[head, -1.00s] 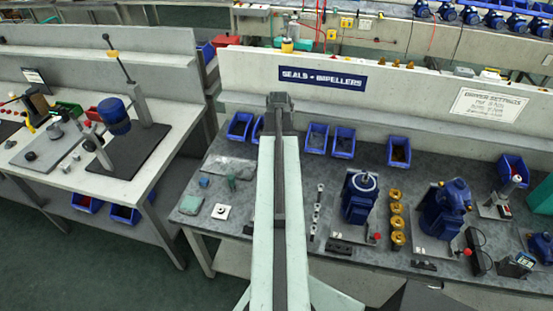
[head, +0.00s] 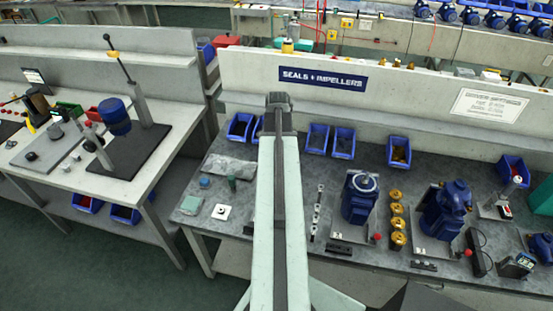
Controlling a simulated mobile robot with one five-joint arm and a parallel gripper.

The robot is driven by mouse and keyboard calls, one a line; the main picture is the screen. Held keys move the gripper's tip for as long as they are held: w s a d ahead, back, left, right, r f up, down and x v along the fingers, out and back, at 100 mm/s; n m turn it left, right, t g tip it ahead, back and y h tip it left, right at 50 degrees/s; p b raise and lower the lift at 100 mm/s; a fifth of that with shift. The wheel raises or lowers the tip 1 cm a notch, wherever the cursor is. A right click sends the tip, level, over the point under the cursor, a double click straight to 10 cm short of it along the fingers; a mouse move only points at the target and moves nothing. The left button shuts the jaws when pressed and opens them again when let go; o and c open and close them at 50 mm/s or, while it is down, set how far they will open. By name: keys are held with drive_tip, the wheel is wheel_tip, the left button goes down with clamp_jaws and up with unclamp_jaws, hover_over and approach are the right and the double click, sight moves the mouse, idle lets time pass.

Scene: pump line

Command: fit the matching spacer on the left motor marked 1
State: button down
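The left motor (head: 357,205) is blue and stands upright on a light plate on the right bench, with a pale ring on its top. A number on it is too small to read. A second blue motor (head: 443,215) stands to its right. A row of small silver parts (head: 318,205) lies just left of the left motor; I cannot tell whether they are spacers. My pale arm rises up the middle of the view, left of these parts, and hides part of the bench. My gripper cannot be made out.
Brass parts (head: 397,222) stand in a row between the motors. Blue bins (head: 343,143) line the back of the bench. Another bench (head: 75,180) stands at the left.

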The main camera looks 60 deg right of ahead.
drive_tip(key=shift+f, duration=0.1)
drive_tip(key=c, duration=1.1)
unclamp_jaws()
drive_tip(key=shift+o, duration=0.7)
drive_tip(key=o, duration=1)
drive_tip(key=shift+w, duration=0.1)
drive_tip(key=shift+c, duration=0.2)
wheel_tip(320, 180, up, 9)
drive_tip(key=p, duration=0.8)
drive_tip(key=shift+p, duration=0.4)
